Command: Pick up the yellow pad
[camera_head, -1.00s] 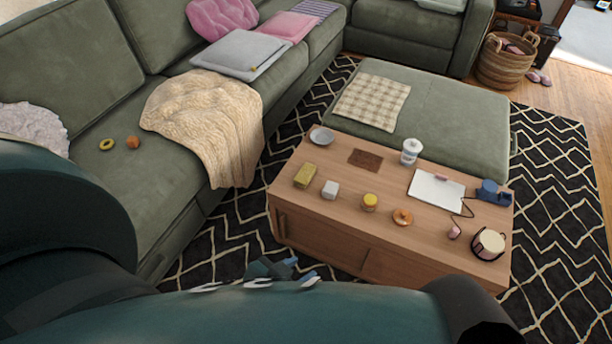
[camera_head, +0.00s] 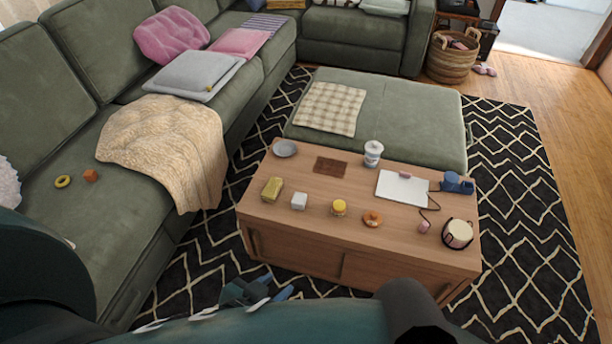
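The yellow pad, a small olive-yellow block (camera_head: 271,188), lies on the near left part of the wooden coffee table (camera_head: 330,228). My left gripper (camera_head: 275,287) shows at the bottom, in front of the table and over the rug, well apart from the pad. Its two blue fingertips are apart, with nothing seen between them. The rest of it is partly hidden by my teal arm. My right gripper is not in view.
The table also holds a yellow-lidded jar (camera_head: 339,207), an orange ring-like item (camera_head: 372,218), a grey dish (camera_head: 285,148), a white canister (camera_head: 373,153), a clipboard (camera_head: 402,188) and a drum-like item (camera_head: 457,233). A green sofa (camera_head: 90,225) is left; an ottoman (camera_head: 412,118) is behind.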

